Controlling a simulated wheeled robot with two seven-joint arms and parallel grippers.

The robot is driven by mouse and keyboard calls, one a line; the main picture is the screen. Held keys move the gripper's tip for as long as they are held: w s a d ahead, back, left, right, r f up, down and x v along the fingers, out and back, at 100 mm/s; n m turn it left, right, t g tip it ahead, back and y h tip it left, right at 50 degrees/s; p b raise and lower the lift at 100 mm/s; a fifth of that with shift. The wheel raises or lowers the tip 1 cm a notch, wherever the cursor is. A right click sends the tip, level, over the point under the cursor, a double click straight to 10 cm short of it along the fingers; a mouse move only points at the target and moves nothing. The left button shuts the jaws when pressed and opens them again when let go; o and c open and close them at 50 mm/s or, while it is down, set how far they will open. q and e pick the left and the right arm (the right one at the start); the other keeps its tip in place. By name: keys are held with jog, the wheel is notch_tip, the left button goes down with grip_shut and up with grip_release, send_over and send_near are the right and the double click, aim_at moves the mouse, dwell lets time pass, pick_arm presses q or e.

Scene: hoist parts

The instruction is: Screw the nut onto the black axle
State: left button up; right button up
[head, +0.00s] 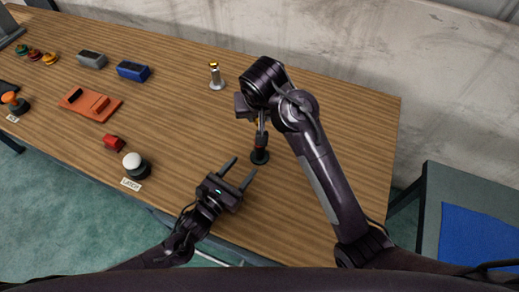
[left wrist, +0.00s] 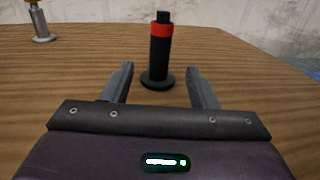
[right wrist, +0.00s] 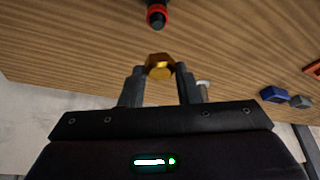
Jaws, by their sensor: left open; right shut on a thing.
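The black axle (head: 260,154) stands upright on a round black base on the table, with a red ring near its top. It shows whole in the left wrist view (left wrist: 158,60), and its top shows in the right wrist view (right wrist: 156,16). My right gripper (right wrist: 160,72) is shut on the golden nut (right wrist: 160,66), holding it off the table, apart from the axle in its own view. In the head view the right arm partly hides the nut and axle top. My left gripper (head: 243,166) is open and empty, its fingertips pointing at the axle's lower part.
A silver post with a yellow top (head: 216,78) stands behind. Blue (head: 133,71) and grey (head: 91,60) blocks, an orange plate (head: 91,104), a red piece (head: 114,142) and a white-topped button (head: 134,164) lie left. The table's right part is clear.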

aim_at(256, 151)
pick_arm(q)
jog(key=x, duration=0.9)
jog(key=shift+w+d, duration=0.1)
jog(key=shift+w, duration=0.1)
jog(key=shift+f, duration=0.1)
grip_shut()
